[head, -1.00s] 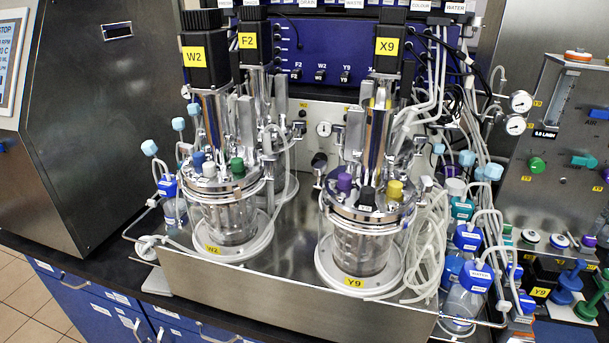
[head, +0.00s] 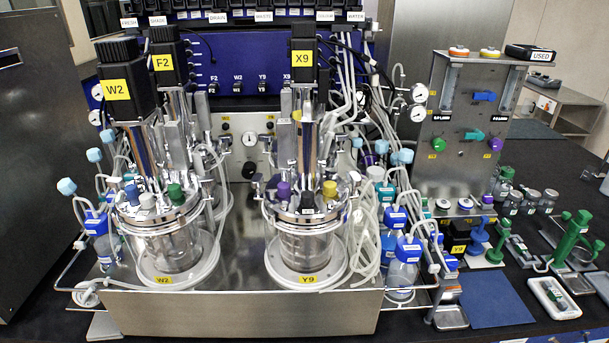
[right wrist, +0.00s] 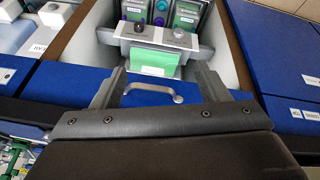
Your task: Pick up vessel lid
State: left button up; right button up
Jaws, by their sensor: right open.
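Two glass vessels stand side by side in the head view, each closed by a shiny metal lid. The left vessel's lid (head: 160,215) carries blue, white and green caps, and the plate below reads W2. The right vessel's lid (head: 303,217) carries purple, black and yellow caps, and its base reads Y9. A tall metal motor column rises from each lid. My right gripper (right wrist: 157,84) shows only in the right wrist view. Its fingers are spread wide with nothing held, and no vessel lid shows there. My left gripper is in neither view.
Tubes and blue-capped bottles (head: 405,262) crowd the right vessel's side. A steel panel (head: 470,125) stands farther right, near a blue mat (head: 497,300) and green stand (head: 570,240). Blue drawer fronts with a handle (right wrist: 150,88) lie near my right gripper.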

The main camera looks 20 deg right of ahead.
jog(key=w+r+n+t+y, duration=0.1)
jog(key=w+r+n+t, duration=0.3)
jog(key=r, duration=0.8)
jog(key=n+t+y+p, duration=0.1)
jog(key=n+t+y, duration=0.4)
jog(key=y, duration=0.7)
send_near(298, 144)
jog(key=s+d+f, duration=0.2)
jog(key=s+d, duration=0.1)
jog(key=d, duration=0.3)
jog(key=shift+m+t, duration=0.3)
jog(key=shift+m, duration=0.1)
jog(key=shift+b+x, duration=1.25)
jog(key=shift+x, duration=5.1)
jog(key=shift+s+a+b+x, duration=0.1)
jog(key=shift+b+x, duration=0.15)
jog(key=shift+x, duration=1.05)
jog(key=shift+s+a+b+x, duration=0.15)
jog(key=shift+b+x, duration=0.1)
jog(key=shift+x, duration=1.05)
jog(key=shift+r, duration=0.1)
jog(key=shift+d, duration=0.1)
